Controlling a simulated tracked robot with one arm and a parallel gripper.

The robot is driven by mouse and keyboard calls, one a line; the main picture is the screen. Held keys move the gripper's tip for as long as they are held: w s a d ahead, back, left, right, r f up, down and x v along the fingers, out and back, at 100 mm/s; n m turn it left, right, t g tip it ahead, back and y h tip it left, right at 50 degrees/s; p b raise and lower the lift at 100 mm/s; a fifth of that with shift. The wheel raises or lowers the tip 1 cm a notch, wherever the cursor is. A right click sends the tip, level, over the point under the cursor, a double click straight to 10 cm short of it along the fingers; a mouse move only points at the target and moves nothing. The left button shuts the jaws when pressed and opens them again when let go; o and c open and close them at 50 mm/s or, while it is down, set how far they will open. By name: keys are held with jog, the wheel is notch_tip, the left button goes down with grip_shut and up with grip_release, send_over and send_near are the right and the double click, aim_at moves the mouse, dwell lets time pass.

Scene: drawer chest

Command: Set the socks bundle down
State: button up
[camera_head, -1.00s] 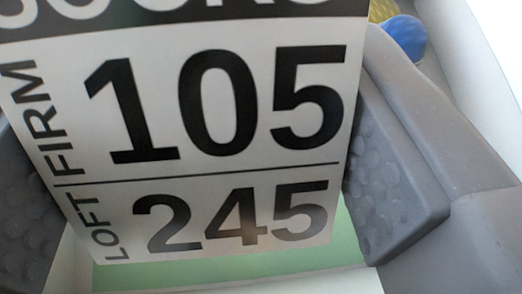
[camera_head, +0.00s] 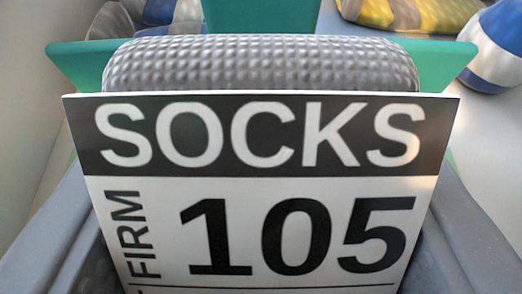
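The socks bundle (camera_head: 260,64) is a grey, dimpled roll in the upper middle of the view. Its white card label (camera_head: 160,220), with a black "SOCKS" band and "FIRM 105", faces me and covers the bundle's lower part. My gripper (camera_head: 265,262) shows as grey fingers at the lower left and lower right, one on each side of the label. The label hides their inner faces, so I cannot tell whether they press on the bundle or stand apart from it. What lies under the bundle is hidden.
A teal-green piece (camera_head: 262,16) with side parts stands behind and beside the bundle. A blue and white rounded item (camera_head: 495,45) and a yellow and grey item (camera_head: 420,14) lie at the upper right. Another blue and grey item (camera_head: 160,10) is at the upper left. Pale walls flank both sides.

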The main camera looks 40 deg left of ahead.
jog(key=shift+f, duration=0.45)
jog(key=shift+s+f, duration=0.1)
jog(key=shift+f, duration=0.1)
jog(key=o, duration=0.9)
jog(key=shift+o, duration=0.9)
jog(key=shift+s+f, duration=0.1)
jog(key=shift+f, duration=0.15)
jog(key=shift+r, duration=0.5)
jog(key=p+v, duration=0.2)
jog(key=v, duration=1)
jog(key=shift+r+p, duration=0.3)
jog(key=shift+p, duration=0.05)
jog(key=shift+d, duration=0.1)
